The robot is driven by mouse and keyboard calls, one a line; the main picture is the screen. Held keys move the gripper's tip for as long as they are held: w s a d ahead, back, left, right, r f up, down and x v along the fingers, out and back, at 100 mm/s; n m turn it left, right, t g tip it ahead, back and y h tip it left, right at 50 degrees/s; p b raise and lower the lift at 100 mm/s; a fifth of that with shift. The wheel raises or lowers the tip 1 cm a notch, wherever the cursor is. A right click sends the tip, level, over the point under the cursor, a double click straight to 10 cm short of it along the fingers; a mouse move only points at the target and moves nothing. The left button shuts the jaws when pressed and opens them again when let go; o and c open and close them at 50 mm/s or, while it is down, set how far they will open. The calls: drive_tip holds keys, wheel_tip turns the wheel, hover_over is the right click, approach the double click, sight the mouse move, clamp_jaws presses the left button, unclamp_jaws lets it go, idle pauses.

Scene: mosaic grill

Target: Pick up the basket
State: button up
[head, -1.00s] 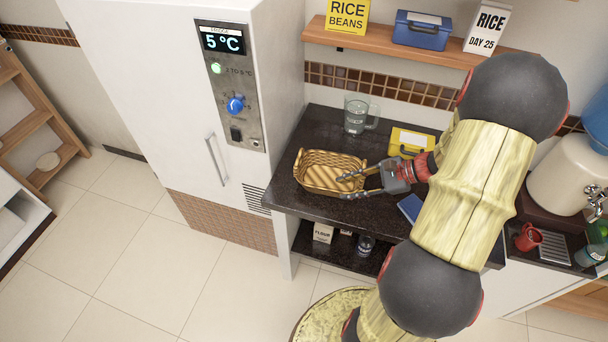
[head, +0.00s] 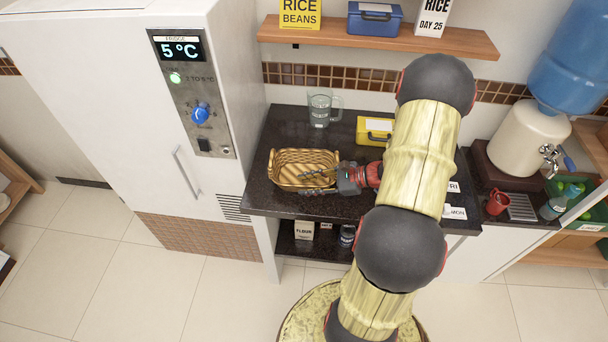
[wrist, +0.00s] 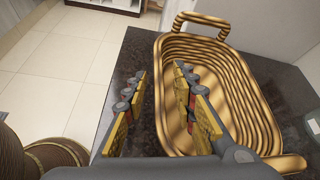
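The woven tan basket (head: 292,157) sits upright on the dark counter, with a loop handle visible at its far end in the wrist view (wrist: 243,95). It looks empty apart from my finger. My gripper (head: 306,184) is at the basket's front right side. In the wrist view my gripper (wrist: 160,72) has its fingers apart, one inside the basket and one outside over the counter, with the side wall between them. A gap shows beside the wall, so the fingers do not look clamped. The basket's near corner is partly hidden by my gripper.
The dark counter (head: 258,190) borders the white fridge (head: 110,110) on the left. A glass jug (head: 320,108) and a yellow box (head: 372,130) stand behind the basket. A wooden shelf (head: 370,40) hangs above. A red mug (head: 497,202) is to the right.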

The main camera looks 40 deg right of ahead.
drive_tip(key=shift+w+a+f, duration=0.1)
drive_tip(key=shift+w+a, duration=0.05)
drive_tip(key=shift+c, duration=1)
clamp_jaws()
